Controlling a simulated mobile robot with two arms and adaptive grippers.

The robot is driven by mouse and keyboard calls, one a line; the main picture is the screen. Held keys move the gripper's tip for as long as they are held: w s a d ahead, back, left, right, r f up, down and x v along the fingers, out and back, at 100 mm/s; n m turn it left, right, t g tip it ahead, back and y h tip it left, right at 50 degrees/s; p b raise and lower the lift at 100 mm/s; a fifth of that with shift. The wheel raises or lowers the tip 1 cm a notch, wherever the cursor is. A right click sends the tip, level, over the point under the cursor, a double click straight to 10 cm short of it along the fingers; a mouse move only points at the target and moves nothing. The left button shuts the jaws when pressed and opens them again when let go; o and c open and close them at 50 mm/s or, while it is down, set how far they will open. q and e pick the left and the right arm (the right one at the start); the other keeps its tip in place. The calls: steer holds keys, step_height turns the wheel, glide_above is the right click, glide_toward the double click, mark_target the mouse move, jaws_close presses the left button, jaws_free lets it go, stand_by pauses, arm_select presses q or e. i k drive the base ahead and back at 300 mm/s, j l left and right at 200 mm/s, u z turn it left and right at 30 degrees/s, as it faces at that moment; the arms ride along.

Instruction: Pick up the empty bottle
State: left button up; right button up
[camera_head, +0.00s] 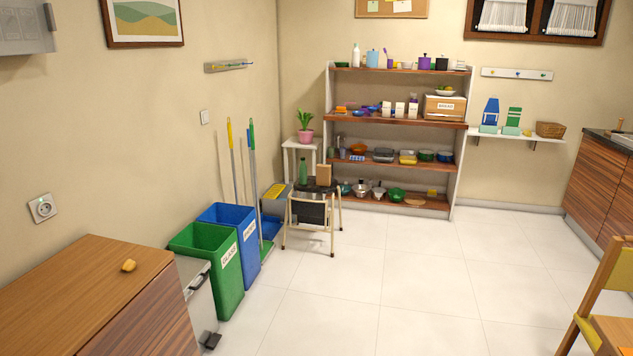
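A green bottle (303,172) stands upright on a small dark-topped stool (330,189) near the back-left corner, next to a brown box (323,174). The frame does not show whether the bottle is empty. A white bottle (355,56) also stands on the top of the shelf unit at the back. Neither of my grippers is in view.
A green bin (229,285) and a blue bin (247,250) stand along the left wall, with brooms behind. A wooden cabinet (75,280) is at front left. A shelf unit (448,205) lines the back wall; a chair (600,290) is at right. The middle floor is clear.

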mark_target(303, 169)
steer(key=i, duration=2.45)
